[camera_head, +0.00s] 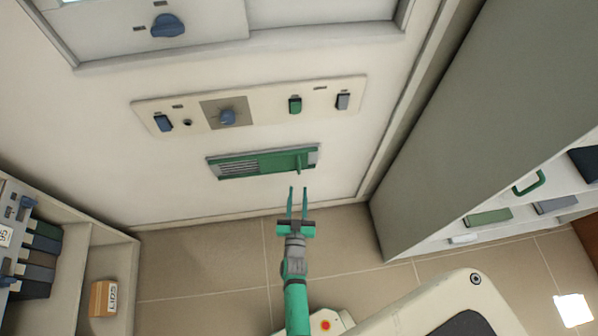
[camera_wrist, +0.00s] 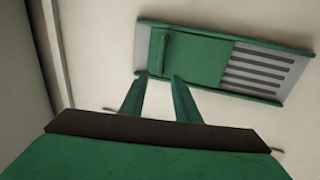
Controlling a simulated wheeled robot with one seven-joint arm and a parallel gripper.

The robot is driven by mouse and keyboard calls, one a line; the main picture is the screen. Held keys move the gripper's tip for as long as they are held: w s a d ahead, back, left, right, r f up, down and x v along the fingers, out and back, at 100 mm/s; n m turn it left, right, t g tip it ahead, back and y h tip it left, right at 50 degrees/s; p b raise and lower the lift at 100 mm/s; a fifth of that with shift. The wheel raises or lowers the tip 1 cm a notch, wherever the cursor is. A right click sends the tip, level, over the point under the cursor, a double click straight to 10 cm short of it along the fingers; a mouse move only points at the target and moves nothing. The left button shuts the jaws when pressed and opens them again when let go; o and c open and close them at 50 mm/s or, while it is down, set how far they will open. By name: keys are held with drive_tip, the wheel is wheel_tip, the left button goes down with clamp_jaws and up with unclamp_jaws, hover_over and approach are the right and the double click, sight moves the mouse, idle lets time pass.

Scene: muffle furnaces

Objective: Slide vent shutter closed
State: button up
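The green vent shutter (camera_head: 278,162) sits in a grey slotted frame (camera_head: 238,168) low on the white furnace front. Its upright handle tab (camera_head: 299,162) is near the right end in the head view. Grille slots show uncovered at the left part of the frame there. In the wrist view the shutter (camera_wrist: 200,62), its handle (camera_wrist: 163,51) and the open slots (camera_wrist: 260,72) also show, with the slots on the right. My gripper (camera_head: 298,188) is open and empty, just below the handle in the head view. Its fingertips (camera_wrist: 159,77) appear apart from the handle; exact depth is hard to tell.
A control panel (camera_head: 250,105) with a blue knob and several switches is above the vent. A grey cabinet side (camera_head: 470,120) stands to the right. Shelves with binders (camera_head: 38,245) and a small box (camera_head: 103,298) are at the left. The tiled floor (camera_head: 200,260) is clear below.

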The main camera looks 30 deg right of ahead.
sight(299, 169)
drive_tip(key=x, duration=0.9)
drive_tip(key=shift+w, duration=0.15)
clamp_jaws()
